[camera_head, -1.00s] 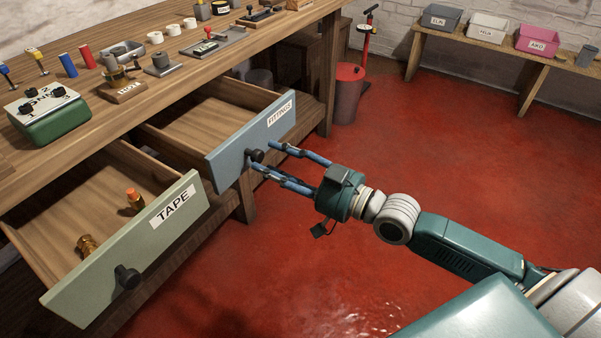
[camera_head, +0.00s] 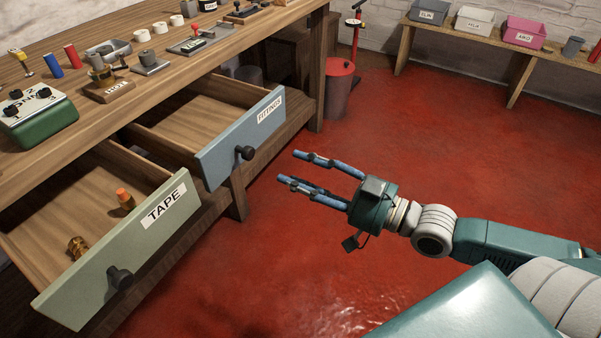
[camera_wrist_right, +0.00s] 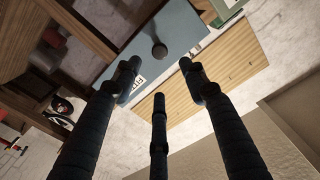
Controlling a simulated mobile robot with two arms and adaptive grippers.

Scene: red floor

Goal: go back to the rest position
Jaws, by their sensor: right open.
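My right gripper (camera_head: 296,170) is open and empty, over the red floor to the right of the blue drawer front. In the right wrist view its fingers (camera_wrist_right: 158,80) are spread apart. The blue drawer (camera_head: 240,138) labelled FITTINGS stands open, with a black knob (camera_head: 245,153) clear of my fingers. The knob also shows in the wrist view (camera_wrist_right: 159,50). The green drawer (camera_head: 120,250) labelled TAPE stands open and holds an orange-topped item (camera_head: 125,199) and a brass fitting (camera_head: 77,247). My left gripper is not in view.
The wooden workbench (camera_head: 160,85) carries a green box (camera_head: 38,118), tape rolls and tools. A red-lidded bin (camera_head: 339,85) and a red pump (camera_head: 355,35) stand behind. A side bench (camera_head: 480,52) with labelled bins is at the back right. The red floor around my gripper is clear.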

